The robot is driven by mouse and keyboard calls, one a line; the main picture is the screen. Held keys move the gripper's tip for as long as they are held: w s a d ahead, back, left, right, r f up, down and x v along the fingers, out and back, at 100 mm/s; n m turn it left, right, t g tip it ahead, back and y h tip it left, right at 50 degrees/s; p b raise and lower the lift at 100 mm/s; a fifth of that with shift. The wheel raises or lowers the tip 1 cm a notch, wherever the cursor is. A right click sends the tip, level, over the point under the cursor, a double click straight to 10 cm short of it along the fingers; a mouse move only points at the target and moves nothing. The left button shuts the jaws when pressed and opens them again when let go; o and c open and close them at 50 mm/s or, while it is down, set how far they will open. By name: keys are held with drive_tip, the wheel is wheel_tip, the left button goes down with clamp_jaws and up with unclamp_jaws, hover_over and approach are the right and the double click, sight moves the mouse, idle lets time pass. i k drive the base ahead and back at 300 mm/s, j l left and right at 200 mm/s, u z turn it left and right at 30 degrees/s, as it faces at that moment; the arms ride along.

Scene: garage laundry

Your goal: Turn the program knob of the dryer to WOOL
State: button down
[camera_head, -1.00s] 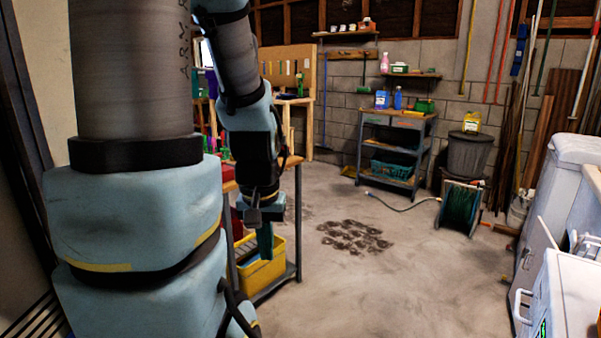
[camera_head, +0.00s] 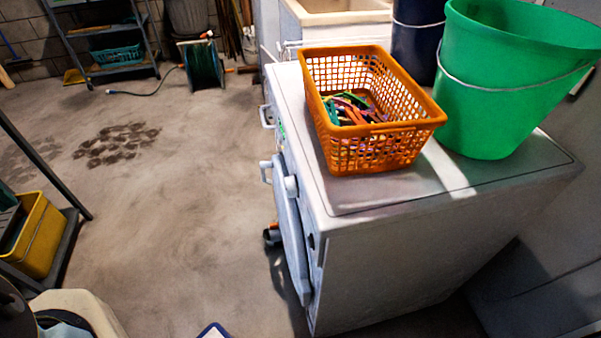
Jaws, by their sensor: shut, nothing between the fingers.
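A white front-loading machine (camera_head: 420,238), which may be the dryer, stands right of centre with its front facing left, seen steeply from above and the side. A pale round part (camera_head: 291,188) sticks out near the top of its front; it may be the program knob. A small dark round part (camera_head: 311,241) is on the front near the corner. The dial markings, including WOOL, cannot be read from this angle. My gripper and arm are out of view.
An orange basket (camera_head: 385,142) of clothes pegs and a green bucket (camera_head: 500,105) stand on the machine. Handles (camera_head: 266,172) stick out from the fronts. A yellow crate (camera_head: 38,238) is at left, a hose reel (camera_head: 201,64) at the back. The middle floor is clear.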

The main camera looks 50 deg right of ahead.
sight(290, 183)
drive_tip(key=i+j+z, duration=0.1)
drive_tip(key=i+z, duration=0.15)
drive_tip(key=z, duration=0.25)
drive_tip(key=i+j+z, duration=0.2)
drive_tip(key=z, duration=0.25)
drive_tip(key=i+j+z, duration=0.15)
drive_tip(key=z, duration=0.35)
drive_tip(key=i+j+z, duration=0.1)
drive_tip(key=j+z, duration=0.35)
